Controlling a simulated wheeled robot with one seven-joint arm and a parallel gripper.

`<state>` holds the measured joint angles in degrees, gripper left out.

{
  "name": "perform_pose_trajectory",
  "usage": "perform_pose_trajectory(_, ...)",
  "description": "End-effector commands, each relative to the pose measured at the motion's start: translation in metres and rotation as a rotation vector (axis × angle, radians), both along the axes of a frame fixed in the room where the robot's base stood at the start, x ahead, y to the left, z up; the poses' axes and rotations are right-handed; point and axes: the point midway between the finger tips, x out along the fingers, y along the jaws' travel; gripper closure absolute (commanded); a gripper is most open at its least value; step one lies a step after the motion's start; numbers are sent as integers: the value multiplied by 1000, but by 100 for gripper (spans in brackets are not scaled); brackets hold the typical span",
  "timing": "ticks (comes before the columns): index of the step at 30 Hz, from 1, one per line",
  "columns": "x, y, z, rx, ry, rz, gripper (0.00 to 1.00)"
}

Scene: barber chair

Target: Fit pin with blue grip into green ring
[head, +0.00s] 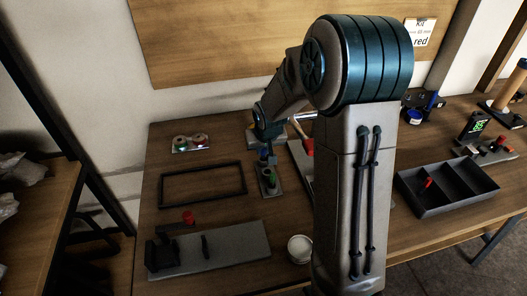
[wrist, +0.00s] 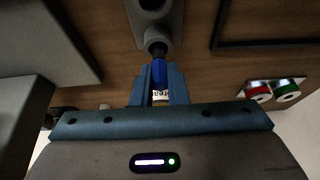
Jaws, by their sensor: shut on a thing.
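My gripper (head: 266,153) is over the middle of the table, with its blue fingers (wrist: 158,85) shut on the pin's blue grip (wrist: 158,73). A dark part of the pin (wrist: 158,49) extends from the grip towards a grey plate (wrist: 166,30). In the head view a small green ring (head: 270,179) shows on the light plate (head: 274,191), just below my gripper. The pin's tip is hidden, and I cannot tell whether it is inside the ring. The ring is not clearly visible in the wrist view.
A dark rectangular frame (head: 203,200) lies left of the plate. A panel with red and green round parts (head: 190,143) is behind it. A grey board (head: 228,252) and a white cup (head: 300,248) are in front. A dark divided tray (head: 447,202) stands at right.

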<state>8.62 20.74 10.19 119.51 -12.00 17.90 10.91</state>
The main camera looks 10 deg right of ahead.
Motion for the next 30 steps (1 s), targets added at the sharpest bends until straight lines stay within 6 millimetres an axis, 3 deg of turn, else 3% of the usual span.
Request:
perform_pose_trajectory(8,1,-1,25,-1,-4,-1,100)
perform_pose_trajectory(30,1,0,163,0,-4,0,100)
